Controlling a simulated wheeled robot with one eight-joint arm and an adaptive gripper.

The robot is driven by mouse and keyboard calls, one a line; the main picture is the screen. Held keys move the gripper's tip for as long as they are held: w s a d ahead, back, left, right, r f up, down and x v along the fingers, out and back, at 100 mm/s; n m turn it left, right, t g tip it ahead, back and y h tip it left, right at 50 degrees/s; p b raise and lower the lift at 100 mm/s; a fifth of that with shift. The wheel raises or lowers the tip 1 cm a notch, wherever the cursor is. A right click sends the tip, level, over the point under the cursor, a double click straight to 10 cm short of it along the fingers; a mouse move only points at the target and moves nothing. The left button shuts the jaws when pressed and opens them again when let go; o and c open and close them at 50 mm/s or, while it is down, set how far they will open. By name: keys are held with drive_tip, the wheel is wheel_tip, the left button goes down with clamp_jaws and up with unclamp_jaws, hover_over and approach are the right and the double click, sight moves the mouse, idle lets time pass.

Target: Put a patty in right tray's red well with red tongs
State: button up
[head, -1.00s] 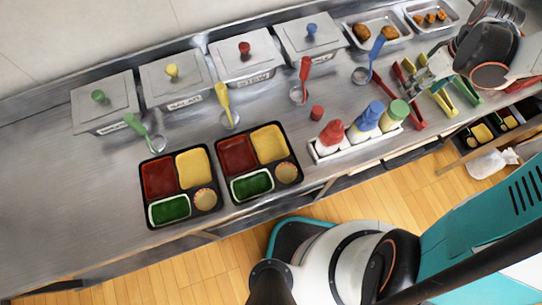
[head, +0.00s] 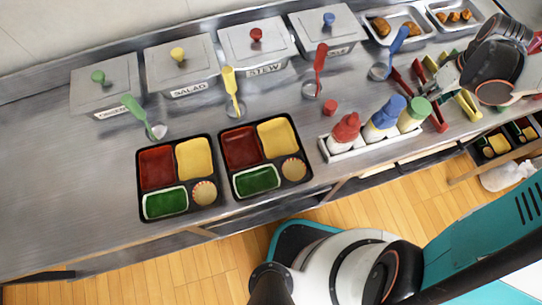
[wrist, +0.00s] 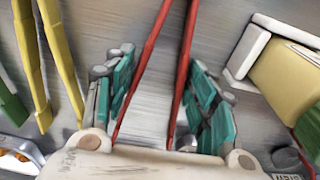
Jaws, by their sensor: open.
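The red tongs (wrist: 180,70) lie on the counter. In the wrist view their two arms run between the spread teal fingers of my gripper (wrist: 160,100), which is open and not closed on them. In the head view the red tongs (head: 436,118) show at the right, partly hidden near my gripper (head: 447,74). The right tray (head: 228,178) is black, with an empty red well (head: 240,146) at its upper left. Brown food pieces (head: 381,26), possibly patties, lie in a metal pan (head: 400,41) at the back right.
Yellow tongs (wrist: 62,60) and green tongs (wrist: 10,105) lie beside the red ones. A bottle rack (head: 345,153) with red, blue and green-capped bottles stands left of them. A second metal pan (head: 455,17) holds smaller brown pieces.

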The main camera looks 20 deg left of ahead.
drive_tip(key=shift+c, duration=0.9)
drive_tip(key=shift+r, duration=0.1)
wheel_tip(320, 180, up, 12)
drive_tip(key=p, duration=0.8)
drive_tip(key=shift+p, duration=0.3)
